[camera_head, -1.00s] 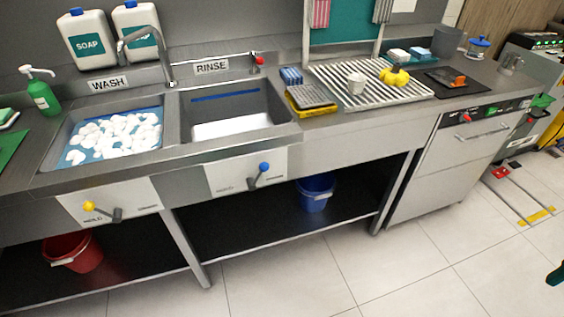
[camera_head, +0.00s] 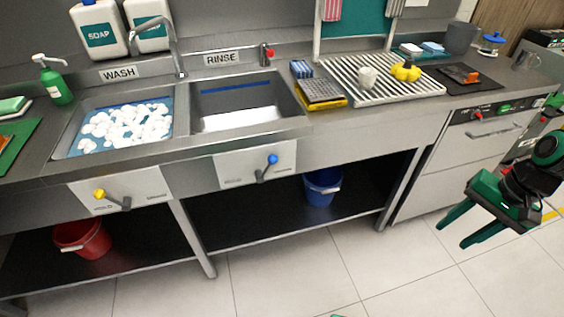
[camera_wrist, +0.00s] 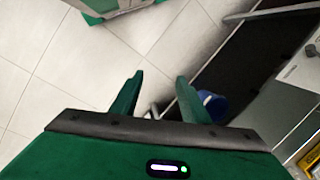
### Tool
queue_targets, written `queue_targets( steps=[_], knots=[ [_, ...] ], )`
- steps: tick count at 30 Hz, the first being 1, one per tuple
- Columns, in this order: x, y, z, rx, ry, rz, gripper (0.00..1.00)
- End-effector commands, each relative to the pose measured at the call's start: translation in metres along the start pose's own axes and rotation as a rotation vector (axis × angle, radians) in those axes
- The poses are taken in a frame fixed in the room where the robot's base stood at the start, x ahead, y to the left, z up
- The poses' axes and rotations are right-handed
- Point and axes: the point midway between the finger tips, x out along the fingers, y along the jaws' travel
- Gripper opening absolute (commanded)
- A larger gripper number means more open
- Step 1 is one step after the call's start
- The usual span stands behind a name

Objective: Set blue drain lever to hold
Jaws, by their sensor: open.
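The blue drain lever (camera_head: 272,159) is a grey arm with a blue knob on a light panel (camera_head: 231,168) below the rinse sink (camera_head: 235,120). Its knob points up and right; the panel's small lettering is too small to read surely. A matching lever with a yellow knob (camera_head: 100,194) is on the panel under the wash sink (camera_head: 72,140). My green gripper (camera_head: 464,229) is at the right of the head view, open and empty, in front of the counter and well to the right of the blue lever. In the wrist view my two fingers (camera_wrist: 157,97) are spread apart.
A blue bucket (camera_head: 322,188) and a red bucket (camera_head: 82,238) stand on the lower shelf (camera_head: 260,219). A striped drying rack (camera_head: 360,92) holds a cup and a yellow item. The floor before the counter is clear.

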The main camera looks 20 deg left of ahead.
Motion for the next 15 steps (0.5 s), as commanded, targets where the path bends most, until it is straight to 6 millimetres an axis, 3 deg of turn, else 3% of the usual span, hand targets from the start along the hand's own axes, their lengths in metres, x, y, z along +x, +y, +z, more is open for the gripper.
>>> queue_targets(
  steps=[1,6,15],
  knots=[
    [0.018,-0.015,0.001,0.005,-0.032,-0.035,0.42],
    [0.063,-0.073,0.009,0.048,-0.123,-0.179,0.42],
    [0.116,-0.177,0.046,0.233,-0.348,-0.459,0.42]
  ],
)
